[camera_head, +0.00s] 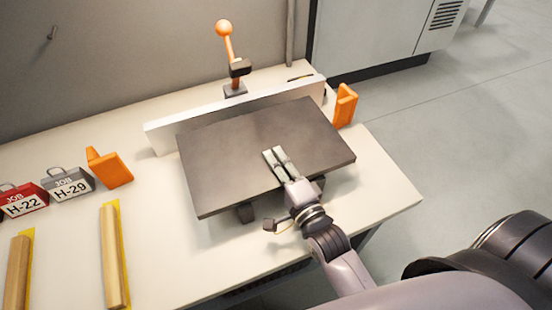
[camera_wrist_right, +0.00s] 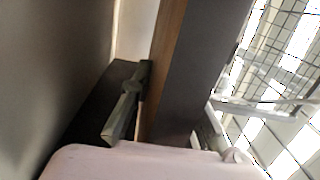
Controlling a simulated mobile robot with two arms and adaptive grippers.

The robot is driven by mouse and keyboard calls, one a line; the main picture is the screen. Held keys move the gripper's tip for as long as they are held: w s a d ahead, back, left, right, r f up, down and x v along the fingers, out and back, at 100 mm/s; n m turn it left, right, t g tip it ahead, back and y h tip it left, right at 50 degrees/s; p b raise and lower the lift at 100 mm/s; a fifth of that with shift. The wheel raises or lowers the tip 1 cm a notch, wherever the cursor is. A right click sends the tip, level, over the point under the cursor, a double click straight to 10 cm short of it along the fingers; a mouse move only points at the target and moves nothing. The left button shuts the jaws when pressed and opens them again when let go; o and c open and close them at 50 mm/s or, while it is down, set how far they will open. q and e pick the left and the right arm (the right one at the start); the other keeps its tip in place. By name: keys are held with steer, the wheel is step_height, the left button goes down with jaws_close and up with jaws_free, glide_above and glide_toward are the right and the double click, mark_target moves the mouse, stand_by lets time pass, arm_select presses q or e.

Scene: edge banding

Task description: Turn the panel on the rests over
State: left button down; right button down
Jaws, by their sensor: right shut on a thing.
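The dark grey panel (camera_head: 235,150) lies over the bench, its near edge above dark rests (camera_head: 246,212). In the right wrist view, the panel (camera_wrist_right: 205,70) shows a dark face and a brown edge strip. My right gripper (camera_head: 276,161) reaches in from the front and is shut on the panel at the middle of its near side. Fingers show over the panel's upper face; the underside is hidden. One finger also shows beside the brown edge in the wrist view. My left gripper is not in view.
A white fence (camera_head: 160,138) stands behind the panel, with an orange-knobbed lever (camera_head: 229,45) beyond. Orange brackets (camera_head: 110,167) (camera_head: 345,104) stand at either side. Job tags (camera_head: 70,185) and wooden strips (camera_head: 112,255) lie left. The bench's right front corner (camera_head: 395,195) is clear.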

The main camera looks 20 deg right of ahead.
steer(key=shift+r, duration=0.25)
steer(key=c, duration=1.4)
jaws_free()
steer(key=shift+f, duration=0.1)
steer(key=shift+c, duration=0.2)
steer(key=shift+f, duration=0.1)
steer(key=shift+s+f, duration=0.1)
steer(key=shift+f, duration=0.2)
steer(key=s, duration=0.2)
steer(key=s+p, duration=0.1)
steer(key=s, duration=0.1)
steer(key=s+p, duration=0.1)
steer(key=s, duration=0.2)
steer(key=shift+d+r, duration=0.15)
steer(key=shift+d, duration=0.25)
steer(key=shift+w, duration=0.1)
